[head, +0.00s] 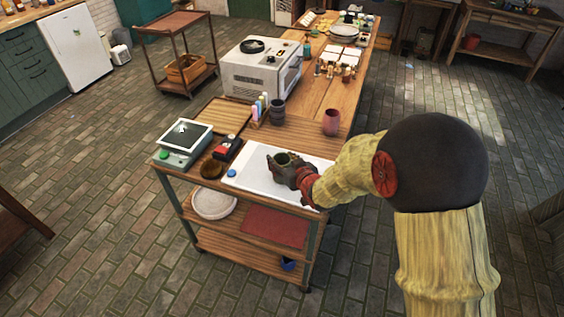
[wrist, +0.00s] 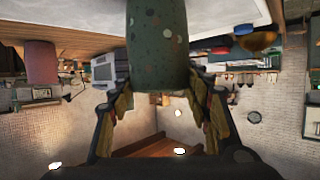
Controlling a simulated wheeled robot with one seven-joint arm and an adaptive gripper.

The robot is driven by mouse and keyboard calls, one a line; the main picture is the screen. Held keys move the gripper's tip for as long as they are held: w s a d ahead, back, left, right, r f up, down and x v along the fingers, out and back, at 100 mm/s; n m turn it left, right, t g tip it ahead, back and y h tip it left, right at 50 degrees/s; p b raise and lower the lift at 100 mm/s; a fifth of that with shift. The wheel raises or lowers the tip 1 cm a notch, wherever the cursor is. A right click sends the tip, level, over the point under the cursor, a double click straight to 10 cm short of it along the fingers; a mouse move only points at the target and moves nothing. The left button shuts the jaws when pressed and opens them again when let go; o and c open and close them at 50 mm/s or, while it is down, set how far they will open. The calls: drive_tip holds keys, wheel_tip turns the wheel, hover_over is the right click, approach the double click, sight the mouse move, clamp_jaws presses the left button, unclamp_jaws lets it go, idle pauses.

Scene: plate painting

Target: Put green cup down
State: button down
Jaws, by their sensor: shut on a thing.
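The green cup (wrist: 157,45) is dark green with pale speckles and fills the upper middle of the wrist view. In the head view the green cup (head: 285,160) stands upright over the white board (head: 258,183) on the cart top. My gripper (head: 277,168) reaches in from the right and is shut around the cup's sides. In the wrist view the two fingers of my gripper (wrist: 158,80) press on either side of it. The cup's base looks at or very near the board; I cannot tell whether it touches.
A pink cup (head: 331,122) and a dark grey cup (head: 277,112) stand behind the board. A blue lid (head: 232,173), a brown bowl (head: 211,168), a red and black box (head: 228,147) and a scale (head: 184,143) are to the left. The board's front left is clear.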

drive_tip(key=shift+r, duration=0.1)
drive_tip(key=c, duration=0.9)
unclamp_jaws()
